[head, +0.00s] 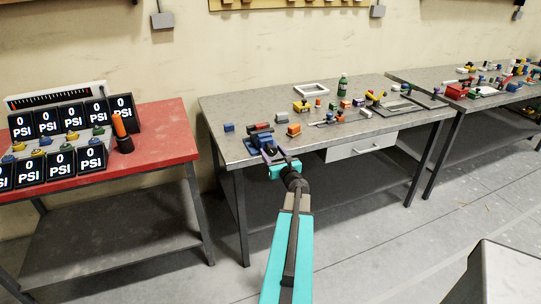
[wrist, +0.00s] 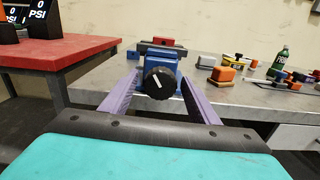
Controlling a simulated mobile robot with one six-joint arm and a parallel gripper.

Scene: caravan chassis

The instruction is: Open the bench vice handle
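The blue bench vice (head: 264,142) sits at the near left corner of the grey workbench. My gripper (wrist: 160,92) is open, with one purple finger on each side of the black handle. I cannot tell whether either finger touches it. In the head view my gripper (head: 276,158) is at the front of the vice and hides its handle.
The grey workbench (head: 228,108) holds several small coloured blocks, a green bottle (head: 343,85) and a white frame (head: 311,90). A red-topped table (head: 165,120) with several PSI displays (head: 60,156) stands at the left. A gap separates the two tables.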

